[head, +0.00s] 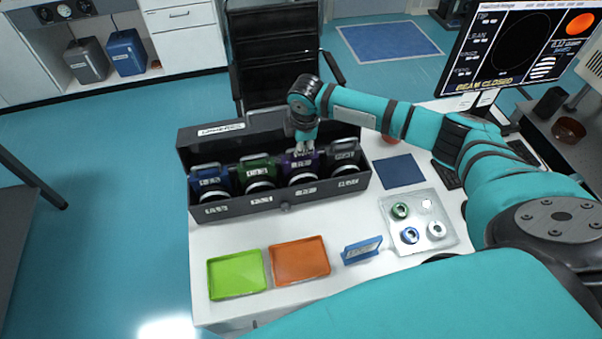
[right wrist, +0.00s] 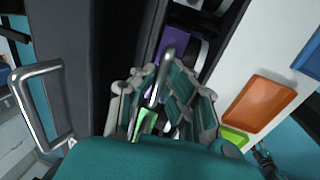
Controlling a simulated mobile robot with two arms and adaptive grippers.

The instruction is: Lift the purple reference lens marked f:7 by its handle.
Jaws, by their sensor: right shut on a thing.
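The purple lens (head: 302,163) stands upright in the dark case (head: 270,205), third from the left, with a pale round lens face low on its front. My right gripper (head: 304,148) is directly above it, shut on its handle. In the right wrist view the fingers (right wrist: 165,105) close around the grey handle (right wrist: 167,60), with the purple body (right wrist: 174,48) beyond. The fingers hide part of the handle. The lens appears to be still in its slot. Its marking is too small to read. My left gripper is not in view.
Blue (head: 206,184) and green (head: 258,170) lenses stand to its left, a dark one (head: 344,158) to its right. The case lid (head: 215,142) is open behind. A green tray (head: 236,275), orange tray (head: 299,262), blue sign (head: 361,250) and clear plate (head: 420,240) lie in front and right.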

